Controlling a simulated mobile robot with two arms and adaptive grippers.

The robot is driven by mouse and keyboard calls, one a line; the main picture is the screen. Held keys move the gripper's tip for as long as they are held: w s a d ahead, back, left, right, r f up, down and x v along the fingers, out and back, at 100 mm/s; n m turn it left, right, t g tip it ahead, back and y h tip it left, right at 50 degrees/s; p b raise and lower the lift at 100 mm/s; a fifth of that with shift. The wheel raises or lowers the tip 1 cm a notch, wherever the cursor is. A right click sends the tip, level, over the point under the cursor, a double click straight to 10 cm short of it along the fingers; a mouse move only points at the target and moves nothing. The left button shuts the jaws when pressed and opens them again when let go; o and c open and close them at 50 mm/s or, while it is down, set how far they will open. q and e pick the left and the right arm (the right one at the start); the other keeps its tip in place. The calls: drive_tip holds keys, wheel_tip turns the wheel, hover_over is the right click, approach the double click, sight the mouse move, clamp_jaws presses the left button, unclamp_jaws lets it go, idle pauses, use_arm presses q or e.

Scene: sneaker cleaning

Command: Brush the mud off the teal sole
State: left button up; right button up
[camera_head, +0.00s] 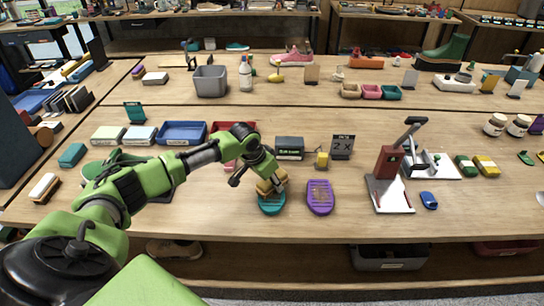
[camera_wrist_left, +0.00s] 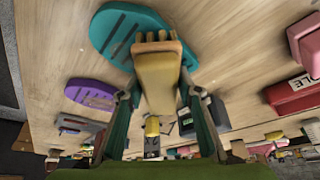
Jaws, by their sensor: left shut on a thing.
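The teal sole (camera_head: 271,208) lies flat near the front of the table, partly hidden by the brush and my gripper. In the left wrist view the teal sole (camera_wrist_left: 113,32) shows dark slots, and I cannot make out mud on its visible part. My left gripper (camera_head: 268,180) is shut on a tan brush (camera_wrist_left: 157,80). It holds the brush over the sole, with the bristle end at the sole's edge in the wrist view. I cannot tell whether the bristles touch it. My right gripper is not in view.
A purple sole (camera_head: 320,197) with brownish mud lies just right of the teal one. Behind are a dark box (camera_head: 289,148), a yellow block (camera_head: 321,160) and a "2 X" sign (camera_head: 342,146). A red-and-white press (camera_head: 390,180) stands farther right. The table's front edge is close.

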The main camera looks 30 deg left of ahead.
use_arm(q)
wheel_tip(320, 180, up, 6)
drive_tip(key=p, duration=0.4)
drive_tip(key=shift+s+d+f+p, duration=0.1)
drive_tip(key=shift+s+p, duration=0.05)
drive_tip(key=shift+p, duration=0.25)
drive_tip(key=shift+r+p, duration=0.5)
drive_tip(key=shift+p, duration=0.2)
drive_tip(key=shift+r+p, duration=0.6)
drive_tip(key=shift+r, duration=0.15)
